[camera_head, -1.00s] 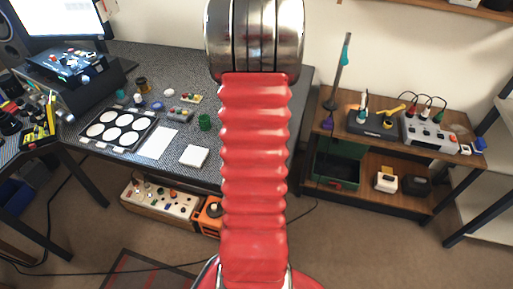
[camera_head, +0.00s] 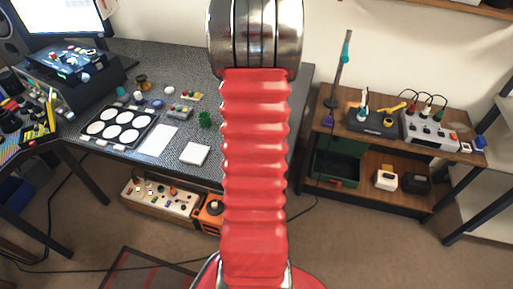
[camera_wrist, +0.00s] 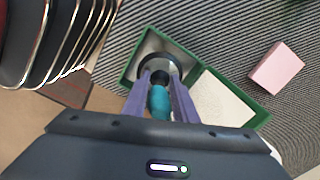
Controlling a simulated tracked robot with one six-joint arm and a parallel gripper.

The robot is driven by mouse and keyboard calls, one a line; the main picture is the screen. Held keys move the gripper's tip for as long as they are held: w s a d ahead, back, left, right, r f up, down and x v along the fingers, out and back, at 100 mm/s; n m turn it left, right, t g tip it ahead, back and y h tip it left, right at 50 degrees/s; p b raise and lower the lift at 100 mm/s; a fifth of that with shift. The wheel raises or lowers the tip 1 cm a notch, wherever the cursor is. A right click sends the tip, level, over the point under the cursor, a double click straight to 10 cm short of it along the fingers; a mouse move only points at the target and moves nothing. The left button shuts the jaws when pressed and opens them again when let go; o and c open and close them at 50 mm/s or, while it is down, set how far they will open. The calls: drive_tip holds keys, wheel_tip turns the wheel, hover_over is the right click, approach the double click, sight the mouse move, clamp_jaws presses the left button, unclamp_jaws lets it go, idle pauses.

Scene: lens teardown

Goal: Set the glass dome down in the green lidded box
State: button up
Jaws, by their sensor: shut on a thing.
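In the wrist view my gripper (camera_wrist: 161,78) points at the green box (camera_wrist: 126,74), with its purple fingers shut on a teal bulb-shaped piece (camera_wrist: 160,101). At the far end of that piece is a round, glassy dark-rimmed part (camera_wrist: 160,62), which looks like the glass dome. It overlaps the left, grey-floored compartment of the box; I cannot tell whether it touches the floor. The right part of the box has a pale surface (camera_wrist: 222,103); whether that is a lid is unclear. In the head view my red arm covers the gripper.
A pink block (camera_wrist: 276,68) lies right of the box on a striped grey surface. In the head view, the desk holds a tray of white discs (camera_head: 117,127), white pads and small parts. A low shelf at right holds a dark green crate (camera_head: 336,168).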

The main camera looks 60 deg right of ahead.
drive_tip(key=shift+f, duration=1.6)
idle(2.5)
drive_tip(key=shift+r, duration=5.05)
